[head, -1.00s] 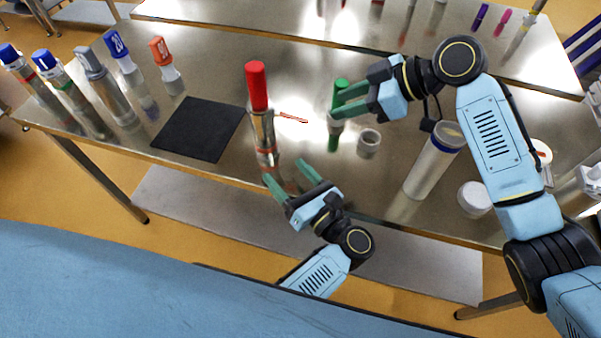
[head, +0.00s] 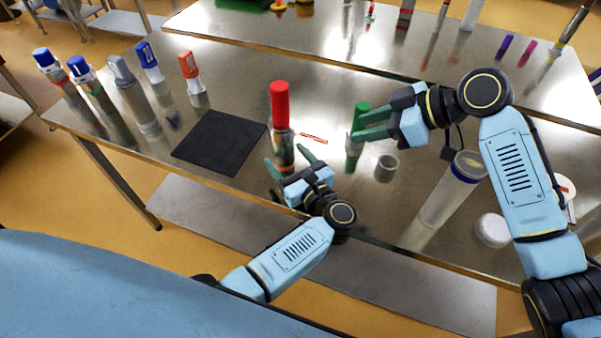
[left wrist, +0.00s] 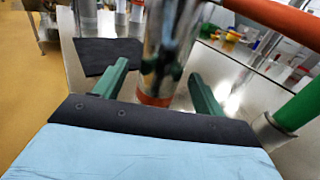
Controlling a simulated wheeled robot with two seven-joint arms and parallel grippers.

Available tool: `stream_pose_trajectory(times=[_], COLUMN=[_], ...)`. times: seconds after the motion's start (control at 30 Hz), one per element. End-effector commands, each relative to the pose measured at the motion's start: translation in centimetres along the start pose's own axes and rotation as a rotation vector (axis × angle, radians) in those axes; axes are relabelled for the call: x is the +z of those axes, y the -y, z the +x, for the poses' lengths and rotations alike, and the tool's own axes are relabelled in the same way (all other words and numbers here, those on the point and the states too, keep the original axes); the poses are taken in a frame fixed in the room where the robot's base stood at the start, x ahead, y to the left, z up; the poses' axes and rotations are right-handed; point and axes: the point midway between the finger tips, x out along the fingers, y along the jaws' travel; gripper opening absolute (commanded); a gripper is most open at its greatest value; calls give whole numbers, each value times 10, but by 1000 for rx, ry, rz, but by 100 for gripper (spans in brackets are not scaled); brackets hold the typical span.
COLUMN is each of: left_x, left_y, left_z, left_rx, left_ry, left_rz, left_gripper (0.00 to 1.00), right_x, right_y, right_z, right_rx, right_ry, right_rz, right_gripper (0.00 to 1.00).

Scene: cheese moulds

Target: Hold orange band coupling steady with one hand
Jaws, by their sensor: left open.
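The orange band coupling (head: 284,150) is an upright metal cylinder with an orange band near its bottom and a red rod (head: 280,103) on top. In the left wrist view the shiny cylinder (left wrist: 170,45) and its orange band (left wrist: 155,98) show between my fingers. My left gripper (head: 287,155) is open, one finger on each side of the coupling's lower part. I cannot tell whether either finger touches it. My right gripper (head: 355,127) is at an upright green-topped cylinder (head: 361,108); whether its fingers are shut on it is unclear.
A black mat (head: 218,142) lies left of the coupling. A row of blue-, grey- and orange-capped cylinders stands at the back left. A small grey ring (head: 386,168), a clear tube (head: 452,190) and a white lid (head: 491,230) are on the right. A thin red piece (head: 314,138) lies behind.

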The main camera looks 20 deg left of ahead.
Motion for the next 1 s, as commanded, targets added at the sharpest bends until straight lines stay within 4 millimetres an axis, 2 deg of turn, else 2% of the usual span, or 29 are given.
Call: stream_pose_trajectory(times=[0.2, 0.5, 1.0], left_x=[0, 0, 0], left_y=[0, 0, 0], left_z=[18, 19, 19], left_rx=[0, -1, 0], left_ry=[0, 0, 0], left_rz=[0, 0, 0], left_gripper=[70, 70, 8], right_x=[0, 0, 0], right_y=[0, 0, 0], right_z=[0, 0, 0], right_rx=[0, 0, 0], right_ry=[0, 0, 0], right_rz=[0, 0, 0], right_gripper=[36, 36, 35])
